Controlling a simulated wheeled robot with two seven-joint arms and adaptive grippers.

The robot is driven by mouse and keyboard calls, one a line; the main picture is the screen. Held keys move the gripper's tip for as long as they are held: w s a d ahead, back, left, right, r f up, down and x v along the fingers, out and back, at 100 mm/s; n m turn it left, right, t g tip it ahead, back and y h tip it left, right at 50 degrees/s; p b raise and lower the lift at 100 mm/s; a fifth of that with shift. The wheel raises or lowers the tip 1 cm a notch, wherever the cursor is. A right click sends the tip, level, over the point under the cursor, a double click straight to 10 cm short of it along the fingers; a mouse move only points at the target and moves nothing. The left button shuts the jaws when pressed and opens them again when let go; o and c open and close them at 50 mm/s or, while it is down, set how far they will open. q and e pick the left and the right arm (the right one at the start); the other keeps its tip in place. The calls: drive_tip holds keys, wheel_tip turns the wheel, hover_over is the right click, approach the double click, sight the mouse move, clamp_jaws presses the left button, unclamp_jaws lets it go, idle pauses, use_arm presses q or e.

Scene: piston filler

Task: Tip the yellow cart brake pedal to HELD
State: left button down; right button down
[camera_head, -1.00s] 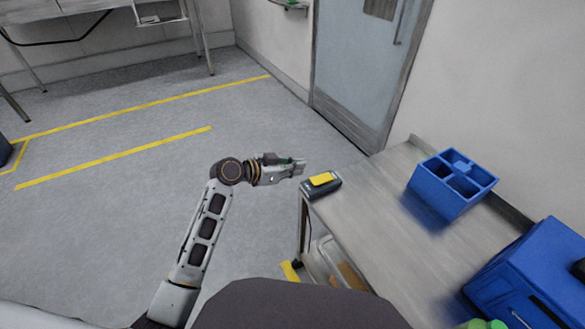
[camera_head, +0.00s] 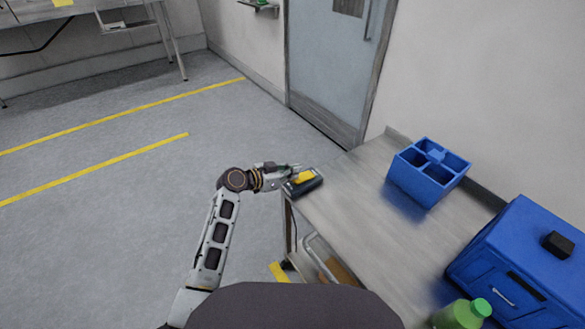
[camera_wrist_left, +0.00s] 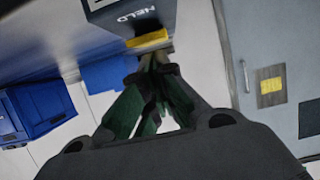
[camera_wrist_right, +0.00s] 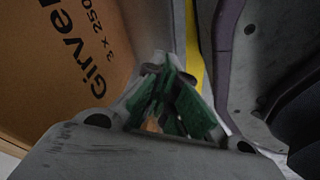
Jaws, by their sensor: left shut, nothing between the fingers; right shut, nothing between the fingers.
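The yellow brake pedal (camera_head: 303,177) sits on a dark housing (camera_head: 306,187) at the near-left corner of the grey cart. In the left wrist view the pedal's yellow edge (camera_wrist_left: 148,40) shows beside the word HELD on the housing (camera_wrist_left: 150,14). My left gripper (camera_head: 293,169) is shut and empty, its tips right at the pedal's edge. In the left wrist view the tips (camera_wrist_left: 154,62) overlap the pedal's edge; I cannot tell whether they touch. My right gripper (camera_wrist_right: 160,72) is shut and empty, away from the pedal and seen only in its wrist view.
The cart top (camera_head: 355,210) holds a blue divided bin (camera_head: 425,185), a blue case (camera_head: 525,265) and a green bottle (camera_head: 462,314). A cardboard box (camera_wrist_right: 65,65) is close beside my right gripper. A door (camera_head: 330,65) stands behind. The floor on the left is clear.

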use_arm(q)
drive_tip(key=shift+f, duration=0.3)
use_arm(e)
drive_tip(key=shift+s+a, duration=0.15)
drive_tip(key=shift+w, duration=0.2)
use_arm(q)
drive_tip(key=shift+a+f+b, duration=0.1)
drive_tip(key=shift+f+b, duration=0.2)
drive_tip(key=shift+f, duration=0.05)
use_arm(e)
drive_tip(key=shift+w, duration=0.45)
use_arm(q)
drive_tip(key=shift+s+a+f+b, duration=0.1)
drive_tip(key=shift+f+b, duration=0.1)
drive_tip(key=shift+b, duration=0.1)
use_arm(e)
drive_tip(key=shift+w+a+r, duration=0.55)
drive_tip(key=shift+w+r, duration=0.05)
drive_tip(key=shift+w, duration=0.1)
use_arm(q)
drive_tip(key=shift+r, duration=0.15)
use_arm(e)
drive_tip(key=shift+s+d, duration=0.1)
drive_tip(key=shift+s, duration=0.05)
use_arm(q)
drive_tip(key=shift+r, duration=0.15)
use_arm(e)
drive_tip(key=shift+r, duration=0.1)
